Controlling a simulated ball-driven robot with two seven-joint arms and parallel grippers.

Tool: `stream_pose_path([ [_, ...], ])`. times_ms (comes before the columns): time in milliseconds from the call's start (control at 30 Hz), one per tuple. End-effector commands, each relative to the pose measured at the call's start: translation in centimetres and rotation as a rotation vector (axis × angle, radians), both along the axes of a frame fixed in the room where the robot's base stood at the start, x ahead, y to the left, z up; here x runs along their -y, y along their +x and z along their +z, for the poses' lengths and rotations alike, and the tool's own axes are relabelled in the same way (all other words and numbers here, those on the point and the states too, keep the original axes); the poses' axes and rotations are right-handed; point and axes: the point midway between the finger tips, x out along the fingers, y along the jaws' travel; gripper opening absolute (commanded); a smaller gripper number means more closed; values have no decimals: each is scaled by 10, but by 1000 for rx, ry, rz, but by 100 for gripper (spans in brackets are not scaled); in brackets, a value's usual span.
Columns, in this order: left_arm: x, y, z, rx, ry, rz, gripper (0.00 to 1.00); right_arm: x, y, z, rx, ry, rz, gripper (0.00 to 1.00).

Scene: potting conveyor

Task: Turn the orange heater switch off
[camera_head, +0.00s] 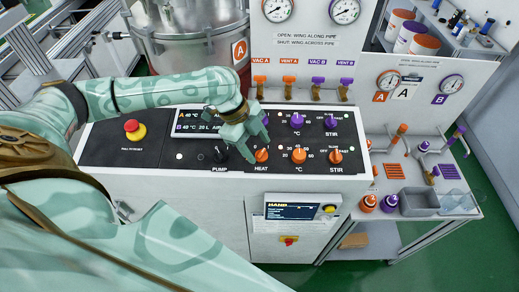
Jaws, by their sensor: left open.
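The orange HEAT switch (262,155) is a small knob in the lower row of the black control panel (120,155). My left gripper (254,142) is over the panel, pointing down, just above and to the left of this switch. It is open, with nothing seen between its fingers. I cannot tell whether a finger touches the switch. My right gripper is not in view.
Right of the switch are an orange temperature knob (298,155) and an orange STIR knob (335,156). Purple knobs (297,120) sit above them. A black PUMP knob (220,155) is close on the left. A red emergency button (132,127) is further left. Valves (288,88) stand behind.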

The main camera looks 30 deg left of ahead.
Motion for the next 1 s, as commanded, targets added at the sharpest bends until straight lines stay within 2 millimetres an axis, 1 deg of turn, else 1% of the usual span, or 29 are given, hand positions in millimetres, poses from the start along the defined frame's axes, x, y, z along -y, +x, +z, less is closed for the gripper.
stream_pose_path([
  [33,3,1,-7,0,-1,0,54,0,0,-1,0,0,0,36],
  [100,6,2,-13,0,-1,1,54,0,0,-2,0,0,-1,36],
  [200,8,3,-18,1,0,0,54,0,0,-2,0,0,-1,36],
  [467,8,3,-19,1,0,0,54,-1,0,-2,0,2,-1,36],
  [500,8,3,-19,1,0,0,48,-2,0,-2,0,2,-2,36],
  [533,8,3,-19,1,0,0,40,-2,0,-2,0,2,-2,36],
  [633,8,3,-19,1,0,0,12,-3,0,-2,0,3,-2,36],
  [667,8,3,-19,1,0,0,9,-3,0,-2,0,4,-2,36],
  [867,8,3,-18,0,-1,7,9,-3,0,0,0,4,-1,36],
  [1000,8,2,-17,3,-5,34,9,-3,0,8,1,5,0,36],
])
